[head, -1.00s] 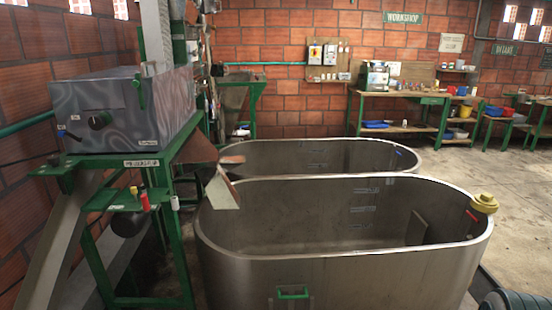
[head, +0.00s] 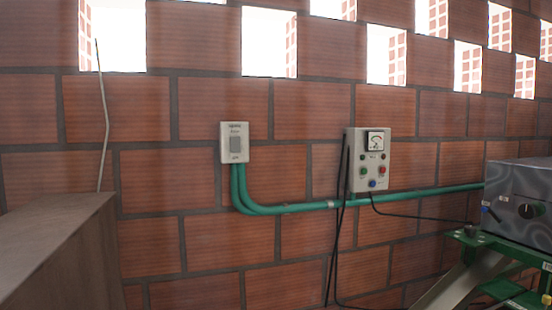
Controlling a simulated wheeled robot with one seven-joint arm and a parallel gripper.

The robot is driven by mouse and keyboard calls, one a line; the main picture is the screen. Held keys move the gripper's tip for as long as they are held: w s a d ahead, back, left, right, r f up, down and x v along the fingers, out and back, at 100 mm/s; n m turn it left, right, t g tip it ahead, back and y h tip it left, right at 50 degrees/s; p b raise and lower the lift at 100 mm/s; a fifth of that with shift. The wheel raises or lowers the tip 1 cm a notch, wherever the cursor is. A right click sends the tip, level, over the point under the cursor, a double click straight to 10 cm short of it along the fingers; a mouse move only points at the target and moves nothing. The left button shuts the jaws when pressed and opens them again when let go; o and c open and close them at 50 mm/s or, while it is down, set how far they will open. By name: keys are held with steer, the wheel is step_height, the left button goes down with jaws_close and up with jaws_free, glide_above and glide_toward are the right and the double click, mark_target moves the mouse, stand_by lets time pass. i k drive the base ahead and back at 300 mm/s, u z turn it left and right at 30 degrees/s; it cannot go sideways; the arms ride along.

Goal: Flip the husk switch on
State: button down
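A small white wall switch (head: 234,142) with a grey rocker is fixed to the brick wall, left of the middle in the head view. It has small print above and below the rocker, too small to read, so I cannot tell whether it is the husk switch or whether it is on. To its right hangs a grey control box (head: 368,160) with a dial gauge and several coloured knobs or buttons. My gripper is not in view.
Green conduit (head: 310,207) runs from the switch along the wall towards a grey machine (head: 520,200) on a green stand at the right edge. Black cables hang from the control box. A brown-grey block-like surface (head: 55,240) fills the lower left corner.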

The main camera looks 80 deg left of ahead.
mark_target(236, 141)
steer(key=u, duration=2.3)
steer(key=i, duration=0.8)
steer(key=u, duration=0.85)
steer(key=i, duration=1)
steer(key=u, duration=0.05)
